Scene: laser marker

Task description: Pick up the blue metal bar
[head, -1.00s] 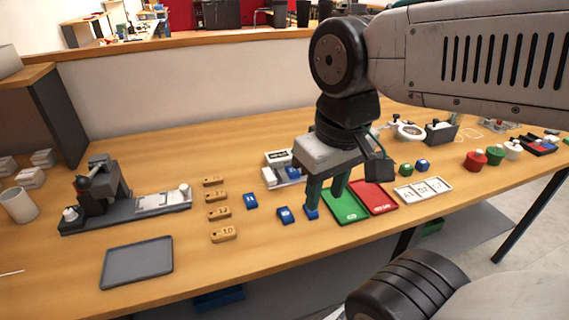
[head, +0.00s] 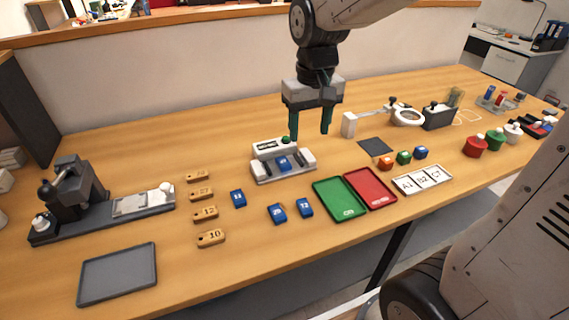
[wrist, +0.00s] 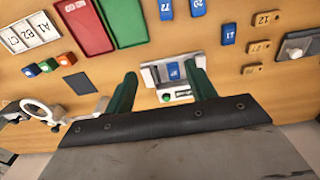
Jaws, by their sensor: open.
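Several blue metal bars with white numbers are in view. One blue bar (head: 284,162) lies in a grey-white fixture (head: 265,177) with a green knob; it also shows in the wrist view (wrist: 173,71). Loose on the table are the bar marked 11 (head: 238,198) and two more blue bars (head: 277,213) (head: 305,207) nearer the front edge. My gripper (head: 310,135) is open and empty, its green fingers pointing down above the table, behind and above the fixture. In the wrist view, the fixture shows between and beyond the fingers (wrist: 160,72).
Green (head: 338,198) and red (head: 371,190) trays lie right of the loose bars. Wooden tags (head: 205,213) line the left, beside a dark press (head: 75,190) and grey tray (head: 118,273). A magnifier (head: 407,116) stands right of my gripper.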

